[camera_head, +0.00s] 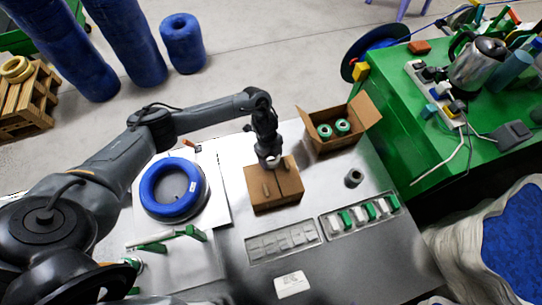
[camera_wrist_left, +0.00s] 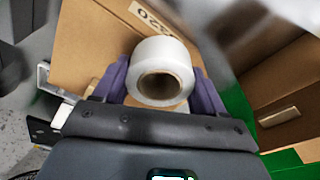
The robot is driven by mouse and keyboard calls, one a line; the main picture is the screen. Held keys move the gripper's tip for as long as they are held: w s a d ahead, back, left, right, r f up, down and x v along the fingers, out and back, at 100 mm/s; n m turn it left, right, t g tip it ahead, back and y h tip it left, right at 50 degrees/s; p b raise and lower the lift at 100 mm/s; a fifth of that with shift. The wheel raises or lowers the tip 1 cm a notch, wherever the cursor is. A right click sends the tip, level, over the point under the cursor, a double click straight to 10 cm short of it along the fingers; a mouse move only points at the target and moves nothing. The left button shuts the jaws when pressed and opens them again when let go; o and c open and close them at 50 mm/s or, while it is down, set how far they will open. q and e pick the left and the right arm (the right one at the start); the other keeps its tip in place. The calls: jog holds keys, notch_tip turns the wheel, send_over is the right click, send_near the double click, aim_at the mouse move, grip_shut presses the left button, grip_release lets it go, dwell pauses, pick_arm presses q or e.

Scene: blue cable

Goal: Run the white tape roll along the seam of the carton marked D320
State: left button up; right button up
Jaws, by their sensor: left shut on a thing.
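My left gripper (camera_head: 270,161) is over the far edge of a closed brown carton (camera_head: 273,201) on the table. In the left wrist view, its purple fingers (camera_wrist_left: 160,82) are shut on the white tape roll (camera_wrist_left: 162,49), one on each side, with the roll's brown core facing the camera. The carton (camera_wrist_left: 88,40) lies behind the roll there, with an upside-down printed marking (camera_wrist_left: 150,13) partly hidden by the roll. I cannot tell whether the roll touches the carton. My right gripper is not in view.
An open carton (camera_head: 316,146) with green rolls stands behind and to the right. A blue cable coil (camera_head: 148,188) lies left, a dark ring (camera_head: 354,177) right. A tray with green and white parts (camera_head: 335,224) and a grey slotted tray (camera_head: 257,252) lie in front.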

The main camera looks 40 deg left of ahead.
aim_at(274, 166)
pick_arm(q)
jog(key=shift+f, duration=0.3)
dwell(0.4)
jog(key=shift+s+d+r+p, duration=0.1)
jog(key=shift+s+d+p, duration=0.35)
jog(key=shift+d, duration=0.2)
jog(key=shift+s+d+p, duration=0.3)
jog(key=shift+d+p, duration=0.25)
jog(key=shift+d, duration=0.05)
jog(key=shift+s+d+p, duration=0.25)
jog(key=shift+d+p, duration=0.05)
jog(key=shift+d, duration=0.05)
jog(key=shift+s+d+p, duration=0.45)
jog(key=shift+d+p, duration=0.05)
jog(key=shift+d, duration=0.25)
jog(key=shift+s+d, duration=0.1)
jog(key=shift+d, duration=0.05)
jog(key=shift+s+d+f+p, duration=0.2)
jog(key=shift+s+d+p, duration=0.5)
jog(key=shift+d, duration=0.3)
